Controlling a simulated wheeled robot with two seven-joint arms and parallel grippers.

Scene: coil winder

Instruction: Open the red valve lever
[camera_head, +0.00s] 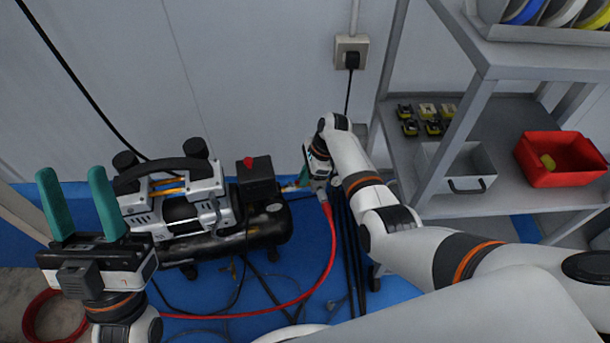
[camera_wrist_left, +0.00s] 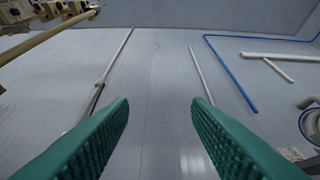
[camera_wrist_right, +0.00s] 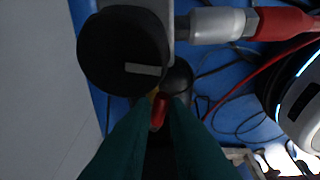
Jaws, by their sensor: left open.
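The red valve lever (camera_wrist_right: 158,112) shows in the right wrist view as a small red piece between the fingertips of my right gripper (camera_wrist_right: 161,102). The fingers are close together on both sides of it and appear to pinch it. In the head view my right gripper (camera_head: 303,180) reaches down at the right end of the air compressor (camera_head: 190,215), and the lever is hidden there. My left gripper (camera_head: 72,178) is raised at the left, open and empty, fingers up; its wrist view shows only wall and pipes between the fingers (camera_wrist_left: 158,105).
A round black part (camera_wrist_right: 125,50) and a grey fitting with a red hose (camera_wrist_right: 285,24) sit close to the right fingers. A grey shelf (camera_head: 478,205) with a red bin (camera_head: 565,178) stands at the right. Hoses and cables lie on the blue floor (camera_head: 290,275).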

